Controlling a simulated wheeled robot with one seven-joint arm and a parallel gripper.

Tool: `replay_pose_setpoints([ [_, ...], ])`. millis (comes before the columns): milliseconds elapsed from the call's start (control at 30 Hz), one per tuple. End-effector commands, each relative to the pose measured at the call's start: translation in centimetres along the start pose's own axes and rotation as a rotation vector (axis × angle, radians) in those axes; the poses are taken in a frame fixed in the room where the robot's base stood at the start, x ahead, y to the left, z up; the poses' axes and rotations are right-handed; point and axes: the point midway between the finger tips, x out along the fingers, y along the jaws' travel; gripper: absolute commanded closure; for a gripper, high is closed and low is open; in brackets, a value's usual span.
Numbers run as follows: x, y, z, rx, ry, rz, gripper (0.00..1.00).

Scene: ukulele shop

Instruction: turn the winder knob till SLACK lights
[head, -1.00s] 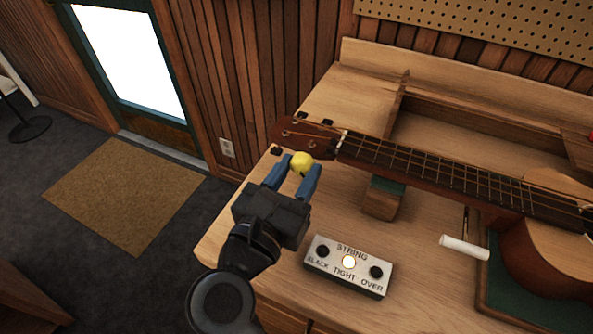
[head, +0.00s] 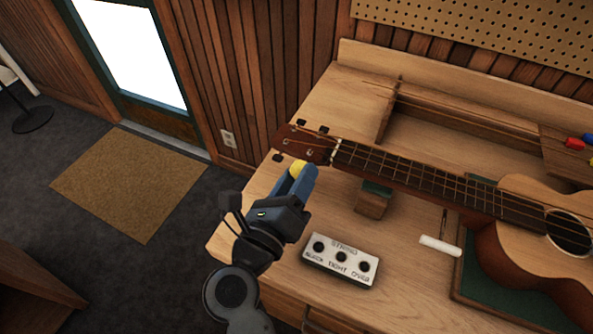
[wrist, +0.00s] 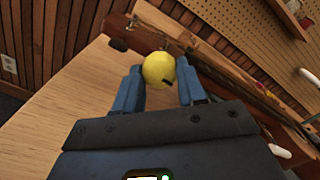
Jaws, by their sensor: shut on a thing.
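The yellow winder knob (head: 296,168) is at the ukulele's headstock (head: 304,143), on the side facing me. My gripper (head: 298,177) is shut on the knob, with its blue fingers on either side. In the wrist view the round knob (wrist: 159,69) sits between the fingertips, with a dark mark on its lower right. The white STRING indicator box (head: 341,274) lies on the bench to the right of my arm. Its three lamps, SLACK (head: 318,246), TIGHT (head: 341,256) and OVER (head: 364,266), all look dark.
The ukulele body (head: 540,215) rests on a green mat (head: 465,282), and a block (head: 373,200) stands under its neck. The bench's left edge is close to my arm.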

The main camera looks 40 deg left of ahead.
Motion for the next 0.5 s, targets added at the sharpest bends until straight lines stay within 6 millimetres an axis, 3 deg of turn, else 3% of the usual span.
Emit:
replay_pose_setpoints([
  [500, -0.02, -0.04, 0.1, -0.488, -0.003, 0.0, 0.91],
])
